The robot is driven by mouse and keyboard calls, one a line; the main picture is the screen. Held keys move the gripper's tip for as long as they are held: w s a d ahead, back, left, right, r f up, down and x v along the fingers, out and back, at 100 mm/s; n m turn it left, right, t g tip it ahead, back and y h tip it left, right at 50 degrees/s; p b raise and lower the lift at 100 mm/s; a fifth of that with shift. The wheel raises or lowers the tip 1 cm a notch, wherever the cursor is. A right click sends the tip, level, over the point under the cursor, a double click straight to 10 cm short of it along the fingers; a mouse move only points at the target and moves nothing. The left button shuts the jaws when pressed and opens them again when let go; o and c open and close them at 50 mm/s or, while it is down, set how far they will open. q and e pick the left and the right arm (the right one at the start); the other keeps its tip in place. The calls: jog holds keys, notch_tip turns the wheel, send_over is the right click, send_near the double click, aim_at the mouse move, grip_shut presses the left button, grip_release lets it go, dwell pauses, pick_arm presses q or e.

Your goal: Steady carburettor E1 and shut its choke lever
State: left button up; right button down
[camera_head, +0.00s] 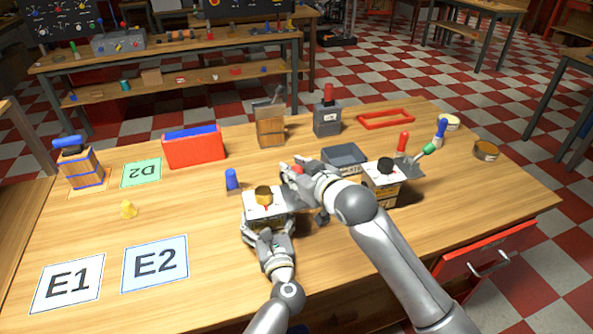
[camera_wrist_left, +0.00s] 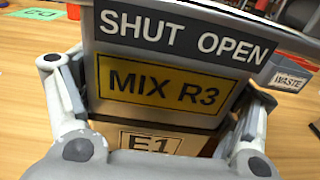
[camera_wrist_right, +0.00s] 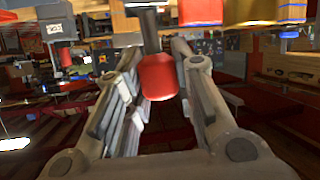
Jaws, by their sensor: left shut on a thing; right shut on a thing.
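A similar unit with a black cap (camera_head: 385,165) stands close on the right, with a red-handled lever (camera_head: 403,143). A grey tray (camera_head: 345,157) lies behind. A blue-topped peg (camera_head: 232,180) is just left. Cards E1 (camera_head: 68,283) and E2 (camera_head: 155,263) lie front left.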

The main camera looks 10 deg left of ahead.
jog(key=shift+f, duration=0.15)
jog(key=c, duration=1.2)
grip_release()
jog(key=v, duration=1.2)
pick_arm(q)
jog(key=o, duration=1.1)
